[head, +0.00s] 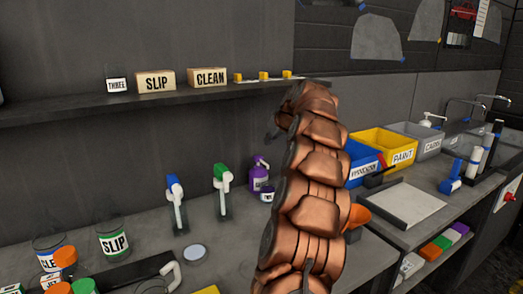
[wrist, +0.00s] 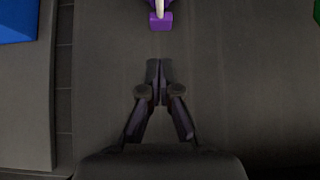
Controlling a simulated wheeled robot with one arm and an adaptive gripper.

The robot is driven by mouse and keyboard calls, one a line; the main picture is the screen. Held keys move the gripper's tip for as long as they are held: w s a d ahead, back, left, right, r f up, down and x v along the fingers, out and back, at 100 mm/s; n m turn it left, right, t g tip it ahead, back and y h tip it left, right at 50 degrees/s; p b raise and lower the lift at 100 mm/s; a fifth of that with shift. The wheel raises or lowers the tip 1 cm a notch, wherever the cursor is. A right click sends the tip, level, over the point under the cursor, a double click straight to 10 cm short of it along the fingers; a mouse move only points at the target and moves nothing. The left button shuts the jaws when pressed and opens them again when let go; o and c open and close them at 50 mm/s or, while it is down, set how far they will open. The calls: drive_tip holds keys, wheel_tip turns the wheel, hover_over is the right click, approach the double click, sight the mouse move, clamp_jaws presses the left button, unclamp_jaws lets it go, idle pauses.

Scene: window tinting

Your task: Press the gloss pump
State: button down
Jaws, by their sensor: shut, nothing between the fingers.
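A purple pump bottle (head: 260,175) with a pale label stands at the back of the workbench, just left of my copper arm in the head view. Its label is too small to read. In the wrist view a purple piece with a white strip (wrist: 160,20), which looks like the pump's top, shows at the top edge, cut off by the frame. My gripper (wrist: 160,75) is shut and empty, its fingertips pointing at the purple piece with a gap between them. In the head view my arm hides most of the gripper.
A green-headed bottle (head: 222,190) and a blue-headed bottle (head: 175,203) stand left of the purple one. A shelf (head: 180,108) with labelled boxes runs above. A blue bin (head: 360,160) and a yellow bin (head: 385,148) stand to the right of my arm.

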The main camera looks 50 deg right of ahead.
sight(260, 157)
drive_tip(key=p+x, duration=0.2)
drive_tip(key=x, duration=0.8)
idle(0.3)
drive_tip(key=shift+f+b, duration=1)
drive_tip(key=shift+b, duration=0.05)
drive_tip(key=shift+s+f, duration=0.1)
drive_tip(key=shift+a, duration=0.1)
drive_tip(key=b+v, duration=0.1)
drive_tip(key=v, duration=0.9)
drive_tip(key=shift+r, duration=0.35)
